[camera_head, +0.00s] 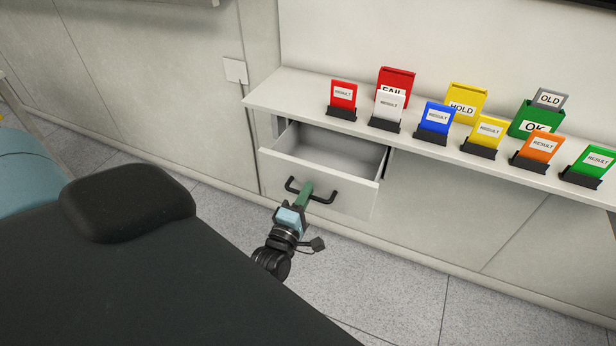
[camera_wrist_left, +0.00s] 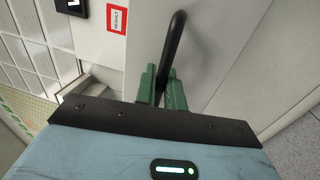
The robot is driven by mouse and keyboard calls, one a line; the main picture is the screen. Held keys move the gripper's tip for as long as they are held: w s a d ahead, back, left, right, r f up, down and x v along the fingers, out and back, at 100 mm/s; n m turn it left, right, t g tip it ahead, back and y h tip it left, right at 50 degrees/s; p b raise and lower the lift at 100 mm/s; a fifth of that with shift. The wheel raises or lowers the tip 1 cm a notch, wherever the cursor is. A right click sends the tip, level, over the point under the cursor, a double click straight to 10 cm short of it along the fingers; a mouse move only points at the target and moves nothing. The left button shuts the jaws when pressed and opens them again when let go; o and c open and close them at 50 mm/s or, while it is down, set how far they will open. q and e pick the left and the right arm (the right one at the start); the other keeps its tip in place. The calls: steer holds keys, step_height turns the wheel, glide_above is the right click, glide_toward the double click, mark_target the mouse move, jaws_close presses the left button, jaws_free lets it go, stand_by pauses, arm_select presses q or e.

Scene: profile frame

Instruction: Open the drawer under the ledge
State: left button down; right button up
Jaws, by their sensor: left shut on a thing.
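The drawer (camera_head: 317,190) under the white ledge (camera_head: 280,92) is partly pulled out, and its inside looks empty in the head view. A black bar handle (camera_head: 320,200) is on its pale front. My left gripper (camera_head: 306,189) is shut on this handle, with its green fingers around the bar. In the left wrist view the black handle (camera_wrist_left: 176,40) runs up from between the green fingers of my left gripper (camera_wrist_left: 163,84). My right gripper is in neither view.
Several coloured holders with cards, such as a red one (camera_head: 342,95) and a blue one (camera_head: 435,117), stand on the ledge above. A white wall plate (camera_head: 235,70) is at the left. Grey floor lies clear in front of the drawer.

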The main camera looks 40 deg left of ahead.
arm_select(q)
steer(key=c, duration=1.6)
jaws_free()
steer(key=shift+w, duration=0.1)
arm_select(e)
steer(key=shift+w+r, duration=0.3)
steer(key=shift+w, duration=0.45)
